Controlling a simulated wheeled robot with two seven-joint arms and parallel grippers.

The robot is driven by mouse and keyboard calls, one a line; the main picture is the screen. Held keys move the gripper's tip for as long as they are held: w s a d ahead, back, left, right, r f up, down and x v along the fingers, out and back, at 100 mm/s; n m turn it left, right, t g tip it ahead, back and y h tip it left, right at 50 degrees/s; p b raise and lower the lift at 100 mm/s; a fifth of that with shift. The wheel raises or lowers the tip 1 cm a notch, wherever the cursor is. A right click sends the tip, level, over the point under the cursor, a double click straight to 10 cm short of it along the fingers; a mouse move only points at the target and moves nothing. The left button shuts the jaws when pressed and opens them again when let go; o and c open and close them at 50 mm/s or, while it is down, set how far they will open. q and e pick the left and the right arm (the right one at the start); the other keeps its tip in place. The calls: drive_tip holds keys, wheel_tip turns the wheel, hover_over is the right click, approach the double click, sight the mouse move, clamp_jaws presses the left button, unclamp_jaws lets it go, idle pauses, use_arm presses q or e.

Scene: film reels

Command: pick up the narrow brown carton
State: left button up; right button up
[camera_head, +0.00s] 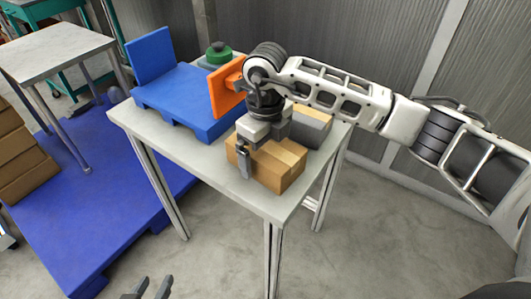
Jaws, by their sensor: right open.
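A brown carton (283,172) with a paler tape strip on top sits near the front right corner of the light grey table (200,165). My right gripper (246,170) is above the carton's left part and points down. One finger shows against the carton's near left side. The other finger is hidden, and contact cannot be told. The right gripper is open. My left gripper (154,287) is at the bottom edge, low and away from the table, with its two fingers apart and nothing between them.
A blue platform (185,100) with an upright back and a green-topped object (217,53) stand on the table's left and back. A grey box (312,128) is behind the carton. An orange plate (226,90) shows beside my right wrist. Brown boxes (22,165) are stacked at far left.

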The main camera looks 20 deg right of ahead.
drive_tip(key=shift+c, duration=0.3)
drive_tip(key=c, duration=1)
drive_tip(key=shift+r, duration=0.1)
drive_tip(key=shift+c, duration=0.4)
